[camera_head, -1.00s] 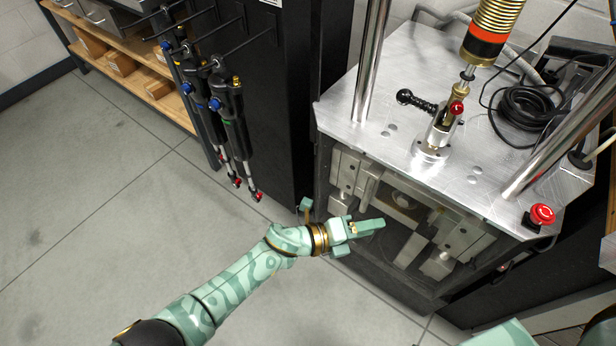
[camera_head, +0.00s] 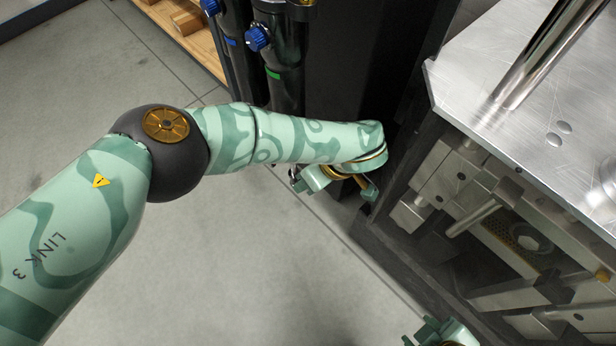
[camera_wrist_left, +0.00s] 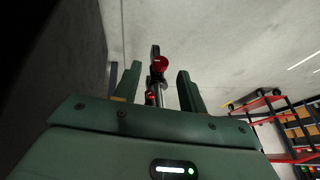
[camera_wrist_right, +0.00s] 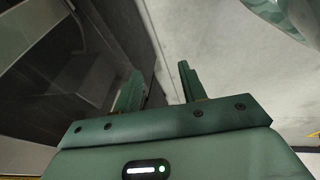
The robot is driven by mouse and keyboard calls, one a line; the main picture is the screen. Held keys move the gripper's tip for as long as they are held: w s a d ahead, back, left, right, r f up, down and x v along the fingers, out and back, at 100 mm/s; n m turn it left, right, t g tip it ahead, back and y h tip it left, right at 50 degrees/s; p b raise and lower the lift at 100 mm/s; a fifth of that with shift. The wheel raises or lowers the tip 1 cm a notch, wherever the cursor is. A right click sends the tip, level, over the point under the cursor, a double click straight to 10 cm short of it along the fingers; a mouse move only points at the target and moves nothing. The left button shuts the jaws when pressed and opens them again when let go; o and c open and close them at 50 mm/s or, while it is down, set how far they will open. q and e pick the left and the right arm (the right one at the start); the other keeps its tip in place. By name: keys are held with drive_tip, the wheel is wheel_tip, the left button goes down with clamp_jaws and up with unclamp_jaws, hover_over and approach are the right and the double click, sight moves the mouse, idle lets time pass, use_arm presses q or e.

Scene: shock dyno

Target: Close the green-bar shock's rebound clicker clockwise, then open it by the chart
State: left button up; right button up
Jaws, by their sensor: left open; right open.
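The green-bar shock (camera_head: 287,60) hangs with its green band and blue knob (camera_head: 258,38) showing in the head view; my left arm covers its lower part. In the left wrist view a red knob (camera_wrist_left: 160,65) shows between the open fingers of my left gripper (camera_wrist_left: 158,82), apart from both; which shock it belongs to is unclear. In the head view my left gripper (camera_head: 322,180) is low beside the black cabinet, partly hidden by its own wrist. My right gripper (camera_wrist_right: 160,88) is open and empty; it shows in part at the head view's bottom edge (camera_head: 440,334).
A blue-band shock (camera_head: 230,50) hangs just left of the green-bar one. The dyno's metal plate (camera_head: 480,70) and open lower frame stand at the right. The black cabinet (camera_head: 350,70) is behind the shocks. The grey floor (camera_head: 270,270) is clear in front.

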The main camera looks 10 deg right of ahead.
use_arm(q)
drive_tip(key=shift+b+x, duration=0.3)
drive_tip(key=shift+x, duration=0.9)
drive_tip(key=shift+s+r, duration=0.1)
clamp_jaws()
use_arm(e)
drive_tip(key=shift+w+a+r+t, duration=0.4)
drive_tip(key=shift+w+a+r, duration=0.1)
drive_tip(key=shift+w+a, duration=0.15)
drive_tip(key=s+d+f+n+g+h+p, duration=0.2)
drive_tip(key=s+d+g+h+p, duration=0.15)
drive_tip(key=s+d+p, duration=0.45)
use_arm(q)
drive_tip(key=shift+s+a+n+t+h+p, duration=0.15)
drive_tip(key=shift+a+n+t+h+p, duration=0.15)
drive_tip(key=shift+t+h, duration=0.5)
drive_tip(key=shift+s+a+n+t+h+p, duration=0.15)
drive_tip(key=shift+t+h+p, duration=0.4)
drive_tip(key=shift+h, duration=0.45)
drive_tip(key=shift+s+a+n+t+h+p, duration=0.1)
drive_tip(key=shift+n+t+h+p, duration=0.15)
drive_tip(key=shift+t+h, duration=0.6)
use_arm(e)
drive_tip(key=s+f+m+g+y, duration=0.1)
drive_tip(key=s+f+g+y, duration=0.1)
drive_tip(key=s+f, duration=0.7)
drive_tip(key=shift+s+a+f+m, duration=0.2)
drive_tip(key=shift+s+f+m, duration=0.2)
drive_tip(key=shift+s, duration=1.05)
